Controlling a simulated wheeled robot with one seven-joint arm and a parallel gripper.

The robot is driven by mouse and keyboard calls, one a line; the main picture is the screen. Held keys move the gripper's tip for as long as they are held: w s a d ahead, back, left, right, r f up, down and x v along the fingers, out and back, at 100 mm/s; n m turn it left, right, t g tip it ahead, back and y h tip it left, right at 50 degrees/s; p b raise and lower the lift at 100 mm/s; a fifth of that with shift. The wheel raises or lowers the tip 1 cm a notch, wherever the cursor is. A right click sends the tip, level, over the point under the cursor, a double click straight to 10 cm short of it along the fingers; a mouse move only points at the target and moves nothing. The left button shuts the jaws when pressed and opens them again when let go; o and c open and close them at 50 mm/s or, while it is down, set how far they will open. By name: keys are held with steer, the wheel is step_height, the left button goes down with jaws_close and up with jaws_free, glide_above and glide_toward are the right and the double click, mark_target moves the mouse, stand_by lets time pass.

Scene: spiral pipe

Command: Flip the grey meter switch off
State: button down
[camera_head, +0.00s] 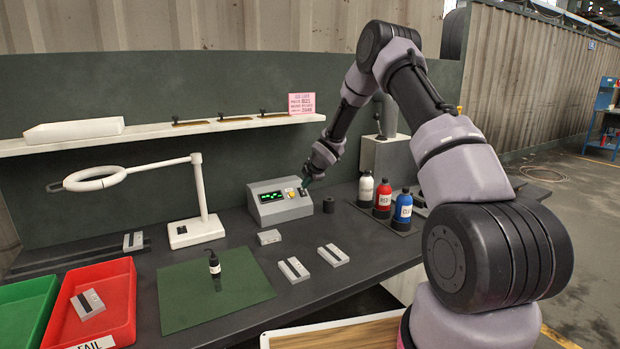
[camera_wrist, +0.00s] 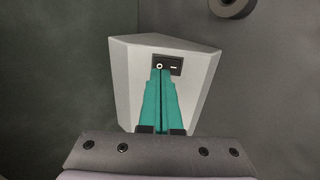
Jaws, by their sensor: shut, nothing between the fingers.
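The grey meter (camera_head: 280,203) stands on the dark bench with a lit green display on its sloped front. In the wrist view the meter's grey housing (camera_wrist: 200,90) shows a black rocker switch (camera_wrist: 175,67) with a white circle on its left half and a white dash on its right half. My gripper (camera_wrist: 161,72) has teal fingers that are shut and empty. Their tips are at the left, circle half of the switch. I cannot tell whether they touch it. In the head view my gripper (camera_head: 306,184) is at the meter's right side, where the switch is hidden.
A black cylinder (camera_head: 328,205) stands just right of the meter. White, red (camera_head: 383,199) and blue bottles stand further right. A small grey block (camera_head: 269,237) lies in front. A lamp (camera_head: 196,229) stands left, and a shelf (camera_head: 160,131) runs above.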

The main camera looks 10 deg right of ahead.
mark_target(303, 191)
steer(key=shift+x, duration=1)
steer(key=shift+f, duration=0.1)
steer(key=shift+w+f+g, duration=0.1)
steer(key=shift+w+g, duration=0.1)
steer(key=shift+g, duration=0.3)
steer(key=shift+w+a, duration=0.15)
